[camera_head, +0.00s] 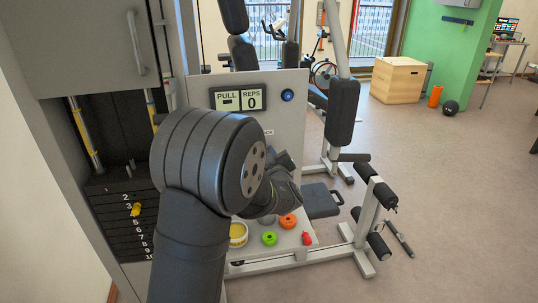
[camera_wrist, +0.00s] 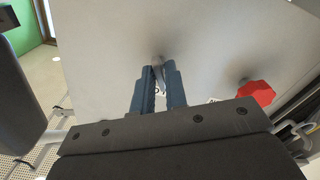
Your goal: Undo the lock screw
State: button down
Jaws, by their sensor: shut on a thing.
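My gripper (camera_wrist: 160,82) reaches to a pale grey panel (camera_wrist: 95,50) in the wrist view. Its two blue fingers are shut on a small grey metal part (camera_wrist: 158,66) at the panel's surface. Most of that part is hidden between the fingers, so I cannot tell its full shape. A red lobed knob (camera_wrist: 257,92) stands on the panel to the right of the fingers, apart from them. I cannot tell which of these is the lock screw. In the head view my arm covers the gripped part, and the fingers are not clear.
The upright panel (camera_head: 290,130) carries a display (camera_head: 238,99) and a blue button (camera_head: 287,95). Below lie a yellow roll (camera_head: 238,235), a green ring (camera_head: 269,238), an orange ring (camera_head: 288,221) and a small red object (camera_head: 307,238). A weight stack (camera_head: 125,215) stands left.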

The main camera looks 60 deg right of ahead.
jog(key=c, duration=1.6)
grip_release()
jog(key=shift+o, duration=0.2)
jog(key=v, duration=1.7)
jog(key=shift+s+a, duration=0.2)
jog(key=shift+w+d+r, duration=0.1)
jog(key=x, duration=1.7)
